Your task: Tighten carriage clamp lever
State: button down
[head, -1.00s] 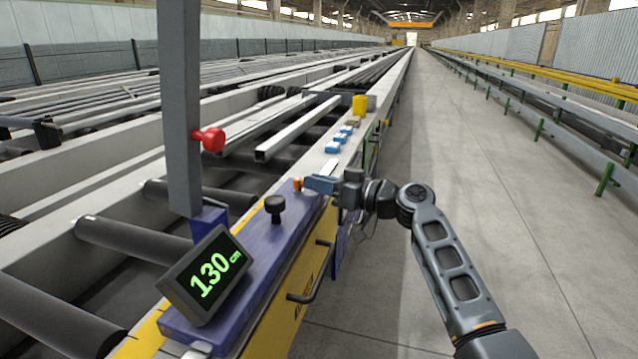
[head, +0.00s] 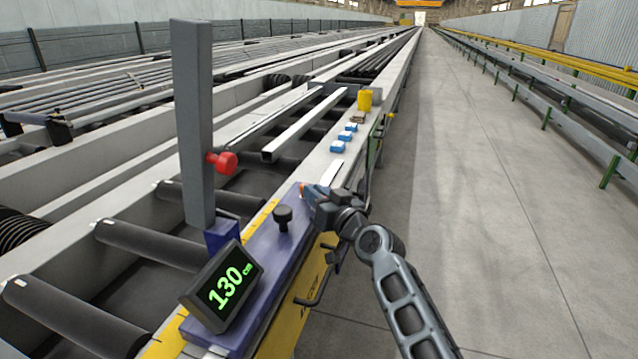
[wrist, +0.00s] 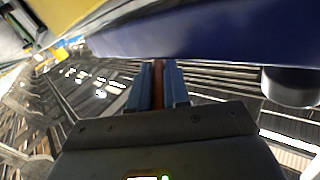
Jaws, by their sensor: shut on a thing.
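The clamp lever (head: 302,188) is a small orange piece at the plate's far end, mostly hidden by my gripper (head: 309,193) in the head view. In the wrist view, my gripper (wrist: 158,88) has its two blue fingers shut on the orange-brown lever (wrist: 158,76), one finger on each side. The carriage's blue edge (wrist: 200,35) spans the top of that view.
A black knob (head: 283,217) stands on the plate close to my gripper. A red knob (head: 222,162) sticks out from the post. Blue blocks (head: 344,137) and a yellow cup-like object (head: 365,99) sit farther along the rail. The aisle floor (head: 480,200) at right is clear.

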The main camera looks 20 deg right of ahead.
jog(key=shift+a+h, duration=0.1)
jog(key=shift+h, duration=0.2)
jog(key=c, duration=1.1)
grip_release()
jog(key=v, duration=0.8)
jog(key=shift+w+f, duration=0.1)
